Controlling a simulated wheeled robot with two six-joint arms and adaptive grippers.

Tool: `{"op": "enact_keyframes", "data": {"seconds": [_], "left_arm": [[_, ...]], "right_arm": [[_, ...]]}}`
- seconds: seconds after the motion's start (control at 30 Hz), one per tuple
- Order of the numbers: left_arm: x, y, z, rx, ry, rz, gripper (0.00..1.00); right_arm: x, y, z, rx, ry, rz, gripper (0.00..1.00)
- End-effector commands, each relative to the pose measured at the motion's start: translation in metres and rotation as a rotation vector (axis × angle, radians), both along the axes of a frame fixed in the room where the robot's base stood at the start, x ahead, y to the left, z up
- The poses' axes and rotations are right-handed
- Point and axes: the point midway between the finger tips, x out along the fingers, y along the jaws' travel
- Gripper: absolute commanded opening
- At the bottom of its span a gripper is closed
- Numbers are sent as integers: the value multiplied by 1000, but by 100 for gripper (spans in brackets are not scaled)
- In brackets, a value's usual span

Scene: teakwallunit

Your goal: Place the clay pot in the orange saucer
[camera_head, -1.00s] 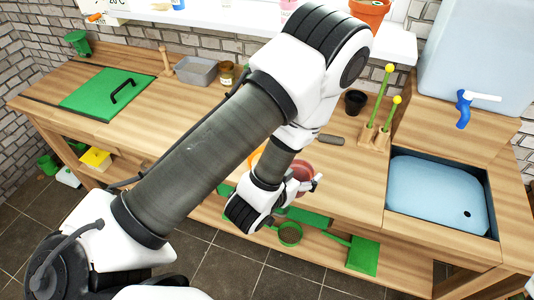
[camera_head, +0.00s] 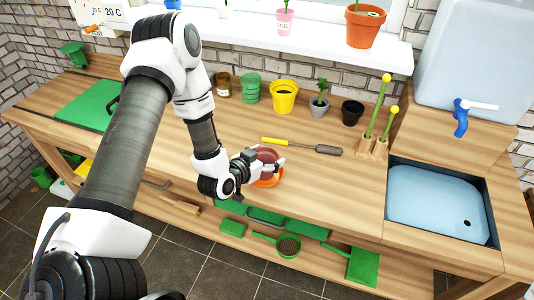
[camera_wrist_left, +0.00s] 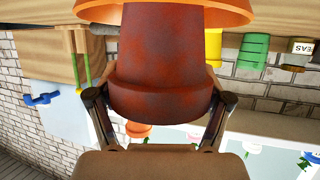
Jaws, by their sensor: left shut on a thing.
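The reddish-brown clay pot (camera_head: 267,155) is upright in my left gripper (camera_head: 268,165), over the orange saucer (camera_head: 268,182) near the worktop's front edge. In the left wrist view the gripper's two fingers (camera_wrist_left: 159,98) are shut on opposite sides of the pot (camera_wrist_left: 160,60), near its wider rim. The pot's narrow end overlaps the saucer (camera_wrist_left: 225,12) there. I cannot tell whether the pot's base touches the saucer. Part of the saucer is hidden by the pot and gripper. My right gripper is not in view.
A trowel with a yellow handle (camera_head: 285,142) lies behind the saucer. A yellow pot (camera_head: 284,98), a small plant (camera_head: 319,104) and a black pot (camera_head: 352,113) stand along the back. A blue sink (camera_head: 435,193) is at right. The worktop between trowel and sink is clear.

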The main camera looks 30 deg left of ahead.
Motion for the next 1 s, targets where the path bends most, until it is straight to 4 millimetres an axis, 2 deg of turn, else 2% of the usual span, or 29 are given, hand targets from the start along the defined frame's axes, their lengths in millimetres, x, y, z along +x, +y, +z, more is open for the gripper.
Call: {"op": "enact_keyframes", "data": {"seconds": [0.3,0.33,0.37,0.4,0.8,0.87,1.0], "left_arm": [[0,0,-4,-1,-2,0,39],[0,0,-3,-1,-1,0,86],[0,0,-3,-1,-1,0,96],[0,0,-3,-1,-1,0,100],[-1,0,2,-2,-1,2,100],[-9,1,2,-5,1,4,100],[-37,3,14,-10,0,8,100]], "right_arm": [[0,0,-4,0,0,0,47],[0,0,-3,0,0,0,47],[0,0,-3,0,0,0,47],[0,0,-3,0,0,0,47],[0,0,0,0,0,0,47],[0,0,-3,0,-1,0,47],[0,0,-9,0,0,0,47]]}}
